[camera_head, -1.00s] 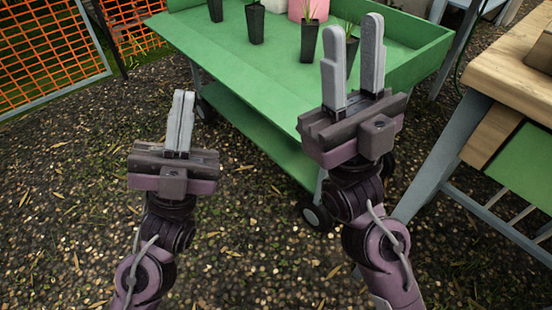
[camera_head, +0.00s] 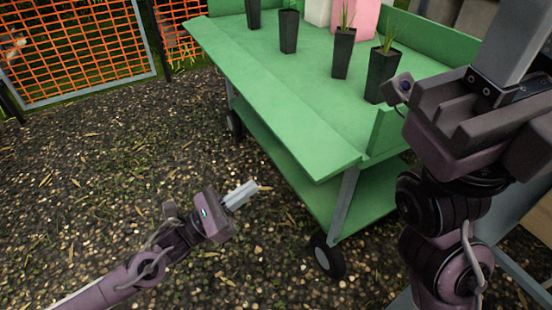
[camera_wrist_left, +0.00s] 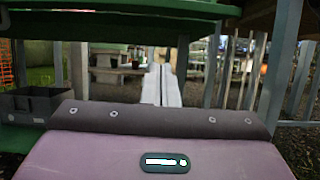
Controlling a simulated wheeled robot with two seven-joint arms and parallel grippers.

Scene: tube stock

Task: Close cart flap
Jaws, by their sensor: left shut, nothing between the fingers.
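The green cart (camera_head: 309,104) stands in the middle of the head view. Its flap (camera_head: 265,107) runs along the near left edge and sticks outward, folded down from upright and roughly level with the top. My left gripper (camera_head: 240,195) is shut and empty, low beside the cart, outside the flap and apart from it. Its closed fingers (camera_wrist_left: 162,86) also show in the left wrist view, below a green panel (camera_wrist_left: 110,30) at the top. My right gripper (camera_head: 505,45) looms at the upper right, cut off by the picture edge; its finger gap is hidden.
Several black pots with plants (camera_head: 342,55) and a pink container (camera_head: 357,18) stand on the cart top. The cart has a lower shelf and black wheels (camera_head: 328,258). Orange mesh fencing (camera_head: 75,50) stands at the upper left. The gravel left of the cart is clear.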

